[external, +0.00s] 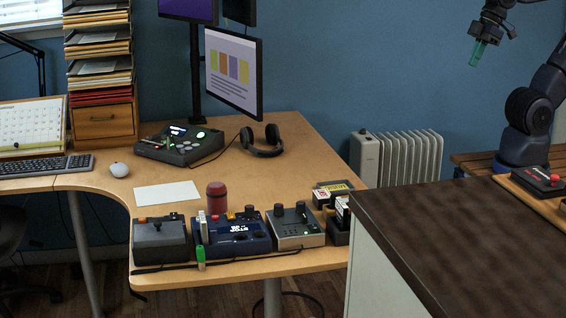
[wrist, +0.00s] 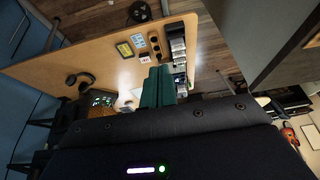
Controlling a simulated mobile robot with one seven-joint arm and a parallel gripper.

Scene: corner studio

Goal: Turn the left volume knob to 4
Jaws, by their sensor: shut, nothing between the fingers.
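My gripper (external: 476,60) has green fingers and is high at the upper right in the external view, in front of the blue wall. Its green fingers (wrist: 157,72) are together and empty in the wrist view. It is far from the desk devices and touches nothing. A grey device (external: 295,229) with two dark knobs on top stands near the desk's front right. A blue device (external: 238,233) with a lit display and dials stands left of it. A dark grey box (external: 161,242) stands farther left. Knob markings are too small to read, and I cannot tell which is the left volume knob.
The wooden desk (external: 290,146) also holds headphones (external: 262,142), a black console (external: 180,145), a red-brown cup (external: 217,197) and white paper (external: 166,193). Small boxes (external: 333,194) stand right of the devices. A dark-topped counter (external: 465,240) lies between my arm and the desk.

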